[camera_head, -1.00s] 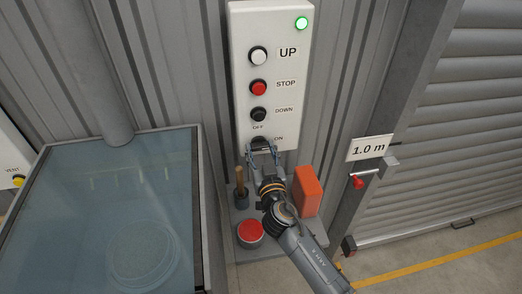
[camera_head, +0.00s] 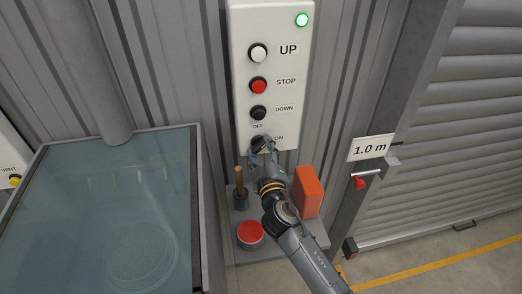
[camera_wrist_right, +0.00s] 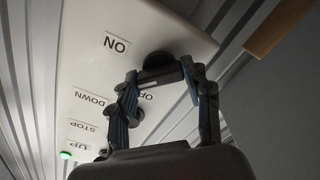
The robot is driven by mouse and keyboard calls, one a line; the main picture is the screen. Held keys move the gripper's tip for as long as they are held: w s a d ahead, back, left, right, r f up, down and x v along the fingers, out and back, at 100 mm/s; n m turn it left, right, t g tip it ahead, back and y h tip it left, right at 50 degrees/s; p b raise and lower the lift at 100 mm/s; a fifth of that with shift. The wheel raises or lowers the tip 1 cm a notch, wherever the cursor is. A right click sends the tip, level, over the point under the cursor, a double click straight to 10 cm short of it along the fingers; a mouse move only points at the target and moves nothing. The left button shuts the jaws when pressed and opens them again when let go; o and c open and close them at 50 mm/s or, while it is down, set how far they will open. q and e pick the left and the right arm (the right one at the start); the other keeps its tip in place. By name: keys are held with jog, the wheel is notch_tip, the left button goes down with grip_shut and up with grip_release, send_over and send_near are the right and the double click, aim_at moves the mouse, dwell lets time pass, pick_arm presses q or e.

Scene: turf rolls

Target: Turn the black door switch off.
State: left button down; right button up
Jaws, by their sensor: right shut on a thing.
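The black door switch (camera_head: 256,141) is a round knob at the bottom of the white control panel (camera_head: 243,95), between the OFF label above and the ON label at its right. My right gripper (camera_head: 263,146) is at the switch and partly covers it. In the right wrist view the panel shows turned round, and the gripper's two fingers (camera_wrist_right: 160,82) are shut on the black switch (camera_wrist_right: 157,62). The exact pointing of the switch is hard to tell behind the fingers. My left gripper is not in view.
Above the switch are a black DOWN button (camera_head: 258,113), a red STOP button (camera_head: 258,85), a white UP button (camera_head: 257,53) and a lit green lamp (camera_head: 301,20). Below, a shelf holds a red button (camera_head: 250,233), a wooden-handled tool (camera_head: 240,185) and an orange block (camera_head: 307,190).

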jog(key=n, duration=0.4)
jog(key=shift+n, duration=0.3)
jog(key=n+p, duration=0.1)
jog(key=n, duration=0.3)
dwell(0.5)
jog(key=o, duration=1.2)
jog(key=shift+c, duration=0.2)
jog(key=shift+s, duration=0.1)
jog(key=s+d, duration=0.2)
jog(key=s, duration=0.9)
jog(key=shift+s+d, duration=0.2)
jog(key=shift+s, duration=0.15)
jog(key=shift+f, duration=0.1)
